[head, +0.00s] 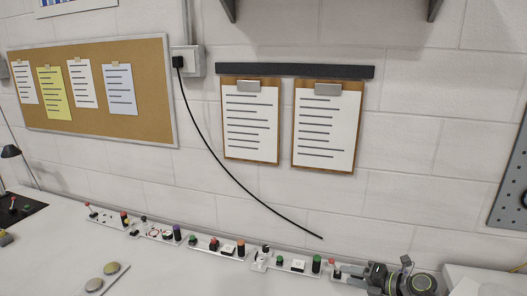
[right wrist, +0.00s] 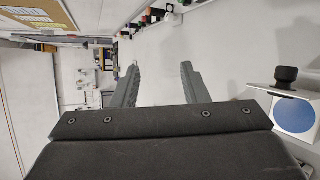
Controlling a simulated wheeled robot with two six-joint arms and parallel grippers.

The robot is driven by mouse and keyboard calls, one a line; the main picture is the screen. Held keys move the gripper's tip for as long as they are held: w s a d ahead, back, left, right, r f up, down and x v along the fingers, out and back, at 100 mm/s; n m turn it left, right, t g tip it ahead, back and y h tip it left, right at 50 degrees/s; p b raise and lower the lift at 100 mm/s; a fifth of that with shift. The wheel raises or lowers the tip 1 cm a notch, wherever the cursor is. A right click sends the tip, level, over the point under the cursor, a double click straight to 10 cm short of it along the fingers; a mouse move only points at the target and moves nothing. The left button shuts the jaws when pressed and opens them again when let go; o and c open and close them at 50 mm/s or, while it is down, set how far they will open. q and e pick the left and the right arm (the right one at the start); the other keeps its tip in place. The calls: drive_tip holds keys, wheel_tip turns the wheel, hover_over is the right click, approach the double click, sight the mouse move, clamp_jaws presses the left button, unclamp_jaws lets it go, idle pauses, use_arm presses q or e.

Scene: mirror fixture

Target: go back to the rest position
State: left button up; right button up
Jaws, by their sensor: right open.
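My right gripper (head: 374,276) is at the lower right of the head view, just in front of the right end of the row of modules. In the right wrist view its two grey fingers (right wrist: 161,70) stand apart with nothing between them, over bare white surface. My left gripper shows in neither view.
A row of button and switch modules (head: 205,245) runs along the back of the white table (head: 180,280). Two round discs (head: 111,268) lie at the front left. A blue disc (right wrist: 294,115) on a pale panel and a black knob (right wrist: 286,76) are right of my fingers.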

drive_tip(key=s+d+r+m+t+h, duration=0.5)
drive_tip(key=s+d+m+t+h, duration=0.6)
drive_tip(key=m, duration=0.7)
drive_tip(key=s+d+f+m+g+h, duration=0.2)
drive_tip(key=s+f+m+g+h, duration=0.45)
drive_tip(key=s+m, duration=0.4)
drive_tip(key=s+a+f+m+g+y, duration=0.1)
drive_tip(key=s+a+f+g+y, duration=0.15)
drive_tip(key=s, duration=0.55)
drive_tip(key=s+a+f+m+g+y, duration=0.1)
drive_tip(key=s+a+g, duration=0.25)
drive_tip(key=s, duration=0.35)
drive_tip(key=s+a+f+m+g+y, duration=0.15)
drive_tip(key=s+g, duration=0.25)
drive_tip(key=s, duration=0.4)
wheel_tip(320, 180, down, 26)
drive_tip(key=g+b, duration=0.1)
drive_tip(key=b, duration=0.2)
drive_tip(key=s+f+b, duration=0.1)
drive_tip(key=s+f, duration=0.6)
drive_tip(key=f, duration=0.2)
drive_tip(key=s+f+g+y+b, duration=0.1)
drive_tip(key=s+f, duration=0.7)
drive_tip(key=f, duration=0.2)
drive_tip(key=shift+a+f, duration=0.2)
drive_tip(key=shift+f, duration=0.05)
